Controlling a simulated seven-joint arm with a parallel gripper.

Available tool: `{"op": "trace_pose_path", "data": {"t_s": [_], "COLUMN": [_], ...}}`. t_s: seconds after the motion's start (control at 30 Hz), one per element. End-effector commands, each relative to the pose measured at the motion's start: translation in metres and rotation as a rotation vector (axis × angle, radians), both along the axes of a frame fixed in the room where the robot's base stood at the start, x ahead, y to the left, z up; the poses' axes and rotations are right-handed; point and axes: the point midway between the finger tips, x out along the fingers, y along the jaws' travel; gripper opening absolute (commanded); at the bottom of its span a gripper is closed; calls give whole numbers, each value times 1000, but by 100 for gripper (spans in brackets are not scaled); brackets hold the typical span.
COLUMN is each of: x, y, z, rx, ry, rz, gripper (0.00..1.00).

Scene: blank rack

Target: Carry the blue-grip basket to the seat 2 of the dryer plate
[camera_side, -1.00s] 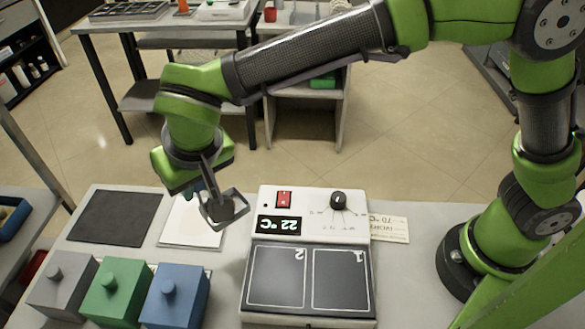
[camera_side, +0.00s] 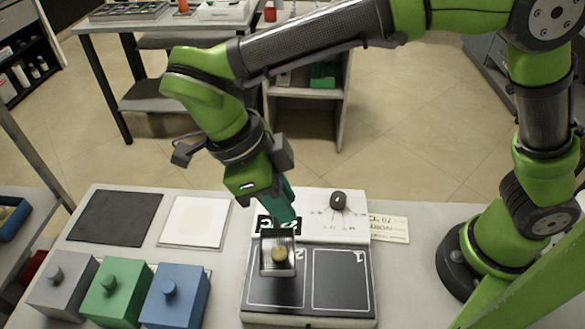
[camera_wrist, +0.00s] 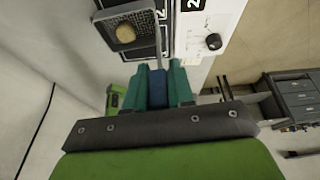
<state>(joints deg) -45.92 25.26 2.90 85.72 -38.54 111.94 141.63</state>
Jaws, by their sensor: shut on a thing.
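My gripper (camera_side: 284,208) is shut on the blue grip (camera_wrist: 158,88) of a small wire-mesh basket (camera_side: 266,262). A round tan item (camera_side: 279,253) lies in the basket; it also shows in the wrist view (camera_wrist: 125,33). The dryer plate (camera_side: 309,312) has two dark outlined seats marked 1 and 2. I cannot tell whether the basket touches the plate. Seat 1 (camera_side: 341,280) is bare.
The dryer's control panel with a knob (camera_side: 338,201) rises behind the seats. Grey (camera_side: 62,292), green (camera_side: 115,298) and blue (camera_side: 176,302) lidded boxes stand left of the dryer. A dark mat (camera_side: 115,217) and a white pad (camera_side: 194,221) lie behind them.

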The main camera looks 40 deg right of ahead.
Motion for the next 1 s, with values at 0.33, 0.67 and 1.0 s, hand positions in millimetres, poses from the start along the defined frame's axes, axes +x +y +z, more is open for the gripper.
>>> {"op": "trace_pose_path", "data": {"t_s": [0.33, 0.67, 1.0], "x": [-2, -2, -2], "y": [-1, 0, 0], "z": [-13, -48, -63], "rx": [-1, -1, 1], "ry": [0, -1, -2], "rz": [-107, -104, -105], "gripper": [0, 0, 0]}}
